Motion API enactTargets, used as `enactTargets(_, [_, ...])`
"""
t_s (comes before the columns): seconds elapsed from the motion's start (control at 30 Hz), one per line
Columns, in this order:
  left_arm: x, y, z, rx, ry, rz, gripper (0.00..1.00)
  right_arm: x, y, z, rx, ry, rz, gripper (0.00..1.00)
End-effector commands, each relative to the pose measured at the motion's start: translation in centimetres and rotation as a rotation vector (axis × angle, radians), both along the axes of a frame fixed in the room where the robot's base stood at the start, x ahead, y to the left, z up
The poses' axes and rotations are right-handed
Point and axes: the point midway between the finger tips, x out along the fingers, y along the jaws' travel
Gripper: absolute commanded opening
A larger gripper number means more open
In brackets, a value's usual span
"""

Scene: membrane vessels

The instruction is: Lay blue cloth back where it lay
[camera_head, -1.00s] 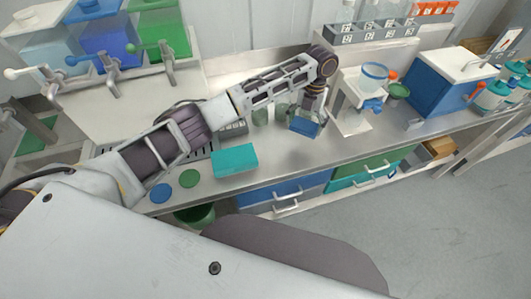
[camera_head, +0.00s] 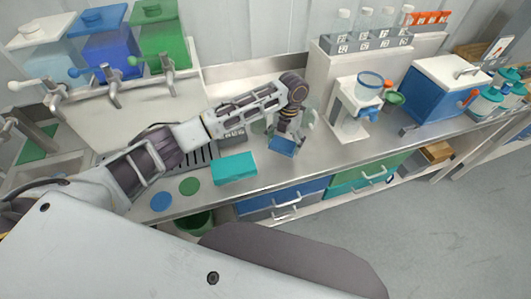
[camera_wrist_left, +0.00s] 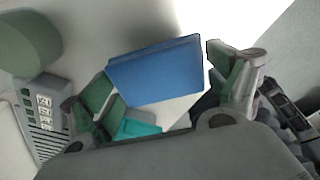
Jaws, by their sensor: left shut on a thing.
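The blue cloth (camera_head: 283,147) shows as a flat, folded blue slab over the steel bench, right of the teal block (camera_head: 234,168). My left gripper (camera_head: 288,131) is shut on it, with the wrist pointing down. In the left wrist view the cloth (camera_wrist_left: 157,70) lies between the two green-padded fingers (camera_wrist_left: 160,82), broad and slightly tilted. Whether its underside touches the bench is hard to tell. A piece of teal shows below it in that view (camera_wrist_left: 137,128). My right gripper is not in view.
A blue disc (camera_head: 162,201) and a green disc (camera_head: 189,186) lie near the bench's front edge, left of the teal block. A white filter stand (camera_head: 350,118) stands right of my gripper. A green cylinder (camera_wrist_left: 28,45) is close at the wrist view's left. Bench right of the cloth looks clear.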

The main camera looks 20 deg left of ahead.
Motion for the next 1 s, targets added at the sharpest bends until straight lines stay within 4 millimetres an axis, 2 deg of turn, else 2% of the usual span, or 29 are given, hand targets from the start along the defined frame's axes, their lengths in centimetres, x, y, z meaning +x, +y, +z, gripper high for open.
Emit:
enactTargets(0.1, [-0.9, 1.4, -0.7, 0.001, 0.002, 0.001, 0.66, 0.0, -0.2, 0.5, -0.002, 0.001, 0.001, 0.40])
enactTargets(0.33, [-2.1, 3.1, -1.9, 0.000, 0.001, 0.000, 0.66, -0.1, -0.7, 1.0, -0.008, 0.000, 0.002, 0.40])
enactTargets(0.83, [-2.4, 3.6, -2.2, 0.000, 0.000, 0.000, 0.66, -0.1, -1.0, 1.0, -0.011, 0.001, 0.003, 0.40])
enactTargets(1.0, [-3.1, 4.6, -2.8, 0.000, 0.001, 0.001, 0.66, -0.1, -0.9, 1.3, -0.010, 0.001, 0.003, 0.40])
